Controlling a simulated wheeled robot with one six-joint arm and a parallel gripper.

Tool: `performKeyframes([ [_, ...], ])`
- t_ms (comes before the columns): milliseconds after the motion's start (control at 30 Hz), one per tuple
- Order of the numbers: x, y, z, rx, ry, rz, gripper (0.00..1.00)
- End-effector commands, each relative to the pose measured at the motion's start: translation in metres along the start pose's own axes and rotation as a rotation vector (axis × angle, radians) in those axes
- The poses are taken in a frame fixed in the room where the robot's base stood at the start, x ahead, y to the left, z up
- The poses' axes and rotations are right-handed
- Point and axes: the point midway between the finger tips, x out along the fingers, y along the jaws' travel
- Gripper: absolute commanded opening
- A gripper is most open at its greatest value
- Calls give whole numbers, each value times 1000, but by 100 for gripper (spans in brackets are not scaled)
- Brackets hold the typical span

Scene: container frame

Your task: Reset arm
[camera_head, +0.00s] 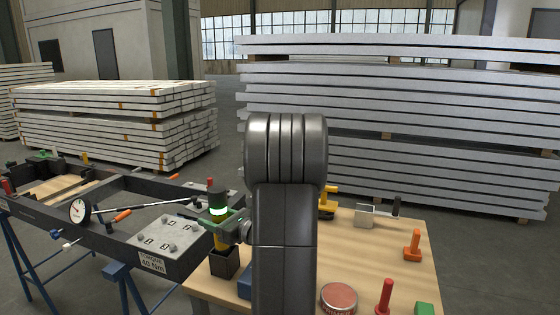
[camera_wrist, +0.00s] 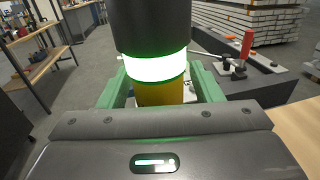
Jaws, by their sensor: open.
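My gripper (camera_head: 227,222) has green fingers and is at the left edge of the wooden table in the head view. In the wrist view my gripper (camera_wrist: 161,85) is open, with one finger on each side of a dark cylindrical tool (camera_wrist: 150,25). The tool has a glowing green ring and a yellow lower section. In the head view the tool (camera_head: 218,198) stands upright above a black square holder (camera_head: 224,265); its lower end is hidden. My arm rises in the middle of the head view and hides part of the table.
The wooden table (camera_head: 390,252) holds a red round tin (camera_head: 339,298), a red peg (camera_head: 385,296), an orange part (camera_head: 413,246) and a grey block (camera_head: 365,215). A dark frame (camera_head: 110,236) with a dial gauge (camera_head: 79,210) stands at left. Stacked beams (camera_head: 400,120) fill the back.

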Motion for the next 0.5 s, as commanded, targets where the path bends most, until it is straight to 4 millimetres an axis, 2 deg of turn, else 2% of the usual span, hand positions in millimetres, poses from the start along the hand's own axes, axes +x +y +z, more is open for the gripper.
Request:
performKeyframes([
  [33,0,0,7,-4,-2,0,59],
  [133,0,0,12,-2,-1,-1,59],
  [500,-1,0,14,-1,-1,-1,59],
])
